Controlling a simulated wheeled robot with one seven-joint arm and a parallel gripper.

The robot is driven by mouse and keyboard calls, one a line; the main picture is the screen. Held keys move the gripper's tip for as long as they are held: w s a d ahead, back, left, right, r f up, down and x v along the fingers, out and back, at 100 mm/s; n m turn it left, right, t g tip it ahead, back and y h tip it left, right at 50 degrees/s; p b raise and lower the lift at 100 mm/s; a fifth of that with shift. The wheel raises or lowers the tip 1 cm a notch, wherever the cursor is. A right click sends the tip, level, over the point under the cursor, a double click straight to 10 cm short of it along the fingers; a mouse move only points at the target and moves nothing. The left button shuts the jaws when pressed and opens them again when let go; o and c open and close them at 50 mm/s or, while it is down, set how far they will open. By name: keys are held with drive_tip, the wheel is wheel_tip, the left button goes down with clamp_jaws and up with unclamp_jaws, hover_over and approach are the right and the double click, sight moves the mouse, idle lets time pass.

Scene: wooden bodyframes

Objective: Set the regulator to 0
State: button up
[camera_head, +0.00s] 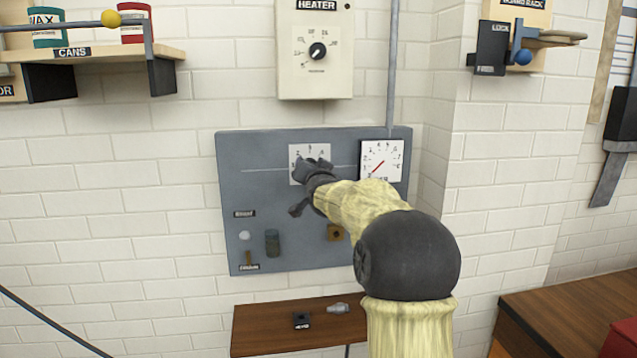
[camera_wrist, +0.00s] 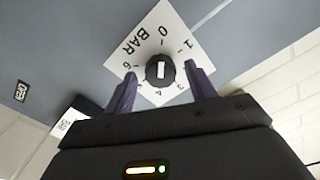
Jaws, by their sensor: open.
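The regulator is a round black knob (camera_wrist: 160,71) with a white line across it, on a white dial plate (camera_wrist: 178,28) marked 0, several other numbers and BAR. The white line runs nearly upright in the wrist view, with 0 above the knob; I cannot tell which end is the pointer. My gripper (camera_head: 313,168) is at the dial in the head view and hides the knob and the plate's lower part. In the wrist view its two dark fingers are open, one on each side of the knob, with visible gaps and no clear contact.
The grey panel (camera_head: 270,185) also carries a gauge (camera_head: 390,150) with a red needle pointing down-left, just right of my gripper. A brown fitting (camera_head: 335,232) and a dark cylinder (camera_head: 272,243) sit lower. A heater box (camera_head: 335,75) hangs above; a wooden shelf (camera_head: 265,335) lies below.

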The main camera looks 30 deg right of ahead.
drive_tip(key=b+v, duration=0.3)
drive_tip(key=v, duration=1.3)
drive_tip(key=shift+s, duration=0.35)
drive_tip(key=shift+a, duration=0.15)
drive_tip(key=s+a+f+n+g+y+p, duration=0.2)
drive_tip(key=s+a+f+g+p, duration=0.15)
drive_tip(key=f, duration=0.45)
drive_tip(key=s+a+f+n+g+y+p, duration=0.1)
drive_tip(key=s+a+f+n+g+p, duration=0.15)
drive_tip(key=a+f+g, duration=0.4)
drive_tip(key=s+a+f+n+g+y+p, duration=0.1)
drive_tip(key=s+a+f+n+g+p, duration=0.1)
drive_tip(key=s+f, duration=0.4)
drive_tip(key=s+a+f+n+g+y+p, duration=0.1)
drive_tip(key=s+a+f, duration=0.3)
drive_tip(key=s, duration=0.5)
wheel_tip(320, 180, down, 2)
drive_tip(key=shift+f+n+g+p, duration=0.15)
drive_tip(key=shift+n+g+p, duration=0.6)
drive_tip(key=shift+g, duration=0.15)
